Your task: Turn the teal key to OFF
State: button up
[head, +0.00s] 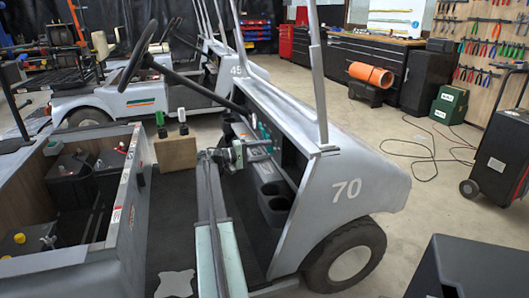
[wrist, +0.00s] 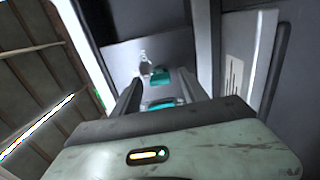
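The teal key (wrist: 160,74) shows in the wrist view on a grey panel of the cart. My gripper (wrist: 161,84) points at this panel, its two dark fingers apart on either side of the key. I see a gap between the key and each finger, so the gripper looks open. A second teal patch lies nearer, between the fingers; I cannot tell what it is. In the head view my gripper (head: 250,151) is at the dashboard (head: 275,138) of the grey cart. The key's OFF marking is too small to read.
The cart numbered 70 (head: 390,178) has a steering wheel (head: 137,57) and roof posts (head: 320,90) near my arm. An open battery bay (head: 75,190) lies at the left. Another cart (head: 140,95) stands behind.

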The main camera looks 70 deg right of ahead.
jog(key=v, duration=0.7)
jog(key=shift+w+a, duration=0.3)
